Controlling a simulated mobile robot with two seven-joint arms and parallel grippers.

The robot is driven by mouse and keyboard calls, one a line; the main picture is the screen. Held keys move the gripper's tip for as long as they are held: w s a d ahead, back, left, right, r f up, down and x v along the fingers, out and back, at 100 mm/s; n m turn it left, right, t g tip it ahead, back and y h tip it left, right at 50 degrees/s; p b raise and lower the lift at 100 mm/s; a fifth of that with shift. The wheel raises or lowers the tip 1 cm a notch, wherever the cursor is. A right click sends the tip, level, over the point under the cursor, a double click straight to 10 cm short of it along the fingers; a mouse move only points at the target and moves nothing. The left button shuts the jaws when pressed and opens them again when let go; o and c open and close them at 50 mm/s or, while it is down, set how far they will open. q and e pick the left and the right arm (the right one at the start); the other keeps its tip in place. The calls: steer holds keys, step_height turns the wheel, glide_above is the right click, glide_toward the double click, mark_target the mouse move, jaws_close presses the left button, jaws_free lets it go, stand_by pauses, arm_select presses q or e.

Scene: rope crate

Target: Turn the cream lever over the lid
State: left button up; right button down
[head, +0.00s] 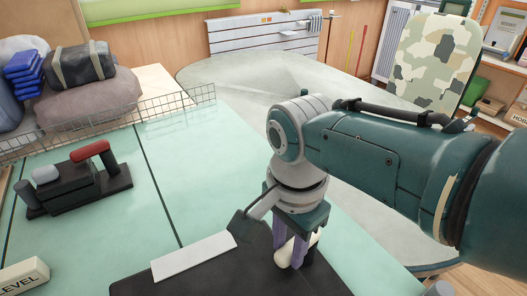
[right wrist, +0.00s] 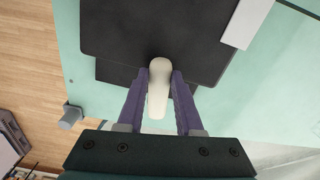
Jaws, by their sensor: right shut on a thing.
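The cream lever (right wrist: 158,92) is a short rounded bar, seen end-on between my fingers in the right wrist view. It also shows in the head view (head: 283,254), partly hidden by the fingers. My right gripper (head: 291,256) points down with its purple fingers on either side of the lever, shut on it. The lever sits at the edge of a dark flat board (head: 225,278). A white flat strip (head: 193,256) lies on this board, left of the gripper; I cannot tell which part is the lid. My left gripper is not in view.
A black device with a red-topped handle (head: 90,150) stands on the green table at left. A block marked LEVEL (head: 24,277) lies at the front left. A wire rack edge (head: 150,108) borders the table. The green surface between is clear.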

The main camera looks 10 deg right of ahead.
steer(key=shift+w+m, duration=0.15)
steer(key=shift+m, duration=0.15)
steer(key=c, duration=0.6)
jaws_free()
steer(key=shift+o, duration=0.2)
steer(key=shift+r, duration=0.1)
step_height(320, 180, up, 10)
steer(key=p, duration=0.5)
steer(key=shift+p, duration=0.3)
